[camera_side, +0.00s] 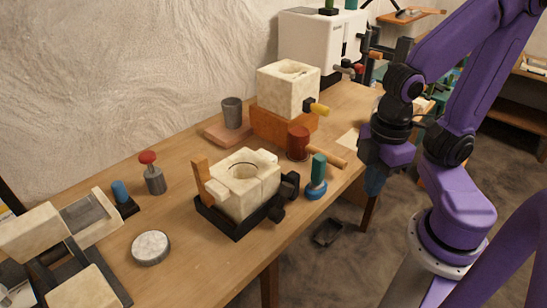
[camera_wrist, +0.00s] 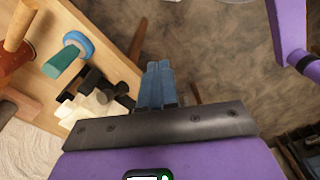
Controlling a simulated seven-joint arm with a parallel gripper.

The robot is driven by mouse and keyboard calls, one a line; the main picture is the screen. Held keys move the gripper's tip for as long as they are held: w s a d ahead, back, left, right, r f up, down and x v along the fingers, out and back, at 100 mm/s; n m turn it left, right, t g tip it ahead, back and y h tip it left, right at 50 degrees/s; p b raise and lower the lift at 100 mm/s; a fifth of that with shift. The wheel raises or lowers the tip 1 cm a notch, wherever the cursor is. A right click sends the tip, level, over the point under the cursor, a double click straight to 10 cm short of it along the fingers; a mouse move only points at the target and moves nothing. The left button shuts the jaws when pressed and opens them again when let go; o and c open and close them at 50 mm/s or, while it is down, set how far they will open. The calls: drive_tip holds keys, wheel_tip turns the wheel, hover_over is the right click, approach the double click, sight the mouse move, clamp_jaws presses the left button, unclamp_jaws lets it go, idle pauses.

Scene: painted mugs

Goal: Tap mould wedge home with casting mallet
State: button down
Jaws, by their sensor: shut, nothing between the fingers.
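The casting mallet, with a dark red head (camera_side: 298,142) and a pale wooden handle (camera_side: 328,154), rests on the bench right of centre. Its handle also shows in the wrist view (camera_wrist: 19,25), at the upper left. A cream plaster mould (camera_side: 255,192) sits in a black frame near the front edge. An orange-brown wooden piece (camera_side: 200,170) stands upright at its left, beside a small pale block (camera_side: 216,190); I cannot tell which is the wedge. My gripper (camera_side: 374,185) is off the bench's right edge, apart from the mallet. Its blue fingers (camera_wrist: 156,70) are shut and empty.
Behind are another plaster block on a wooden base (camera_side: 270,124) and a grey cup (camera_side: 232,112). A red-topped stamp (camera_side: 152,175) and round pale disc (camera_side: 150,247) are left.

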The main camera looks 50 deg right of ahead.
idle(0.8)
drive_tip(key=c, duration=1.2)
unclamp_jaws()
drive_tip(key=o, duration=0.5)
drive_tip(key=shift+w, duration=0.35)
drive_tip(key=shift+c, duration=0.2)
drive_tip(key=m, duration=1.3)
hover_over(322, 151)
wheel_tip(322, 151, down, 16)
drive_tip(key=shift+d+f, duration=0.1)
